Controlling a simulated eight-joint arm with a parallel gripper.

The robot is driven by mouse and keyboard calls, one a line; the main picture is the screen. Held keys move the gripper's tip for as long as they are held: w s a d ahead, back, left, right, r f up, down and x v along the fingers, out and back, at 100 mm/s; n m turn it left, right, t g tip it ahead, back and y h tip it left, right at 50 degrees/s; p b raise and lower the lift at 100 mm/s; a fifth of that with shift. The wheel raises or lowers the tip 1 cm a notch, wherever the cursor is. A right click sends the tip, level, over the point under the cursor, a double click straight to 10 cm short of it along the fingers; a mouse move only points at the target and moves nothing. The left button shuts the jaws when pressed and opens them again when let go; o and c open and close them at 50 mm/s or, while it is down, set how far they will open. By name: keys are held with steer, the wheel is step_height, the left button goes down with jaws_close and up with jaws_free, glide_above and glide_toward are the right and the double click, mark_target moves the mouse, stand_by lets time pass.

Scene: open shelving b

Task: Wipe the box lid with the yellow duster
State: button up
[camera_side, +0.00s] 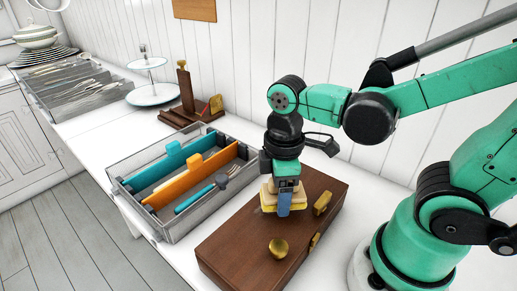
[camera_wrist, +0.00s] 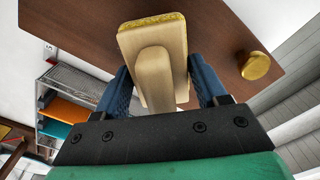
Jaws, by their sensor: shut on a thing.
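The yellow duster (camera_side: 268,199) has a pale wooden back and handle with a yellow pad underneath. My gripper (camera_side: 284,203) is shut on its handle and holds it at the lid of the brown wooden box (camera_side: 235,243). The pad looks to be at or just above the lid; I cannot tell whether it touches. In the wrist view the duster (camera_wrist: 156,50) sits between the blue fingers of my gripper (camera_wrist: 157,95), with the dark brown lid (camera_wrist: 90,40) behind it. A round brass knob (camera_side: 278,248) stands on the lid and shows in the wrist view (camera_wrist: 255,66).
A wire tray (camera_side: 180,228) with blue and orange dividers stands close left of the box. Farther back are a wooden stand (camera_side: 188,108), a tiered white stand (camera_side: 153,95) and a cutlery tray (camera_side: 75,87).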

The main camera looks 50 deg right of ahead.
mark_target(261, 189)
steer(key=shift+f, duration=1.15)
steer(key=shift+w+r, duration=0.35)
steer(key=shift+w, duration=0.1)
steer(key=shift+c, duration=0.6)
steer(key=shift+w+f, duration=0.25)
steer(key=shift+w, duration=0.55)
steer(key=shift+w+r, duration=0.1)
steer(key=shift+w, duration=0.25)
steer(key=shift+w+r, duration=0.3)
steer(key=shift+w, duration=0.05)
steer(key=shift+s+f, duration=0.25)
steer(key=shift+s, duration=0.25)
steer(key=shift+s+f, duration=0.2)
steer(key=shift+s, duration=0.3)
steer(key=shift+s+r, duration=0.3)
steer(key=shift+s, duration=0.55)
steer(key=shift+s+a, duration=0.15)
steer(key=shift+w+a+r, duration=0.1)
steer(key=shift+w, duration=1.4)
steer(key=shift+w+f, duration=0.2)
steer(key=shift+w, duration=0.2)
steer(key=shift+f, duration=0.25)
steer(key=shift+s+r, duration=0.4)
steer(key=shift+s, duration=0.45)
steer(key=shift+s+f, duration=0.2)
steer(key=shift+s, duration=0.5)
steer(key=shift+s+r, duration=0.2)
steer(key=shift+r, duration=0.35)
steer(key=shift+s+r, duration=0.15)
steer(key=shift+r, duration=3.25)
